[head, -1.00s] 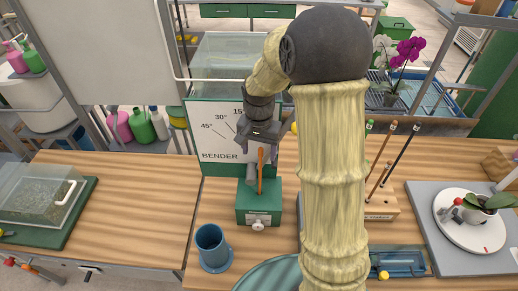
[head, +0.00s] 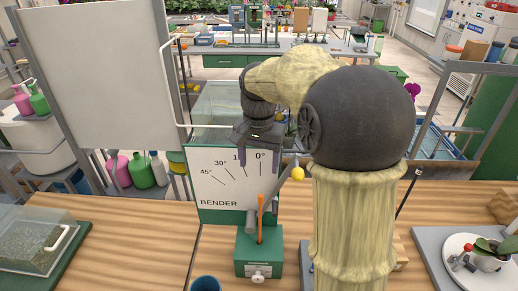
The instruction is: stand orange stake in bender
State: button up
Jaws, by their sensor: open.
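The orange stake (head: 261,215) stands upright in the green block of the bender (head: 259,252), its lower end hidden inside the block. The stake looks close to vertical, with its tip near the 0° mark of the bender's white angle board (head: 218,190). My gripper (head: 259,166) is open and empty, above the stake's tip and apart from it, in front of the board. A grey lever with a yellow knob (head: 297,173) leans up to the right beside the stake.
A blue cup (head: 206,284) stands in front, left of the bender block. A clear-lidded box (head: 32,243) is at the left. A potted orchid (head: 487,257) sits on a white turntable at the right. Bare wooden bench lies left of the bender.

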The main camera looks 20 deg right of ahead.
notch_tip(320, 180, up, 4)
jog(key=shift+r, duration=0.2)
jog(key=shift+f, duration=0.1)
dwell(0.6)
jog(key=s+f+n+t, duration=0.2)
jog(key=s+f+n, duration=0.4)
jog(key=s+f, duration=0.8)
notch_tip(320, 180, down, 4)
jog(key=shift+s+r+n+t, duration=0.1)
jog(key=shift+s+n+t, duration=0.05)
jog(key=shift+n+t, duration=0.15)
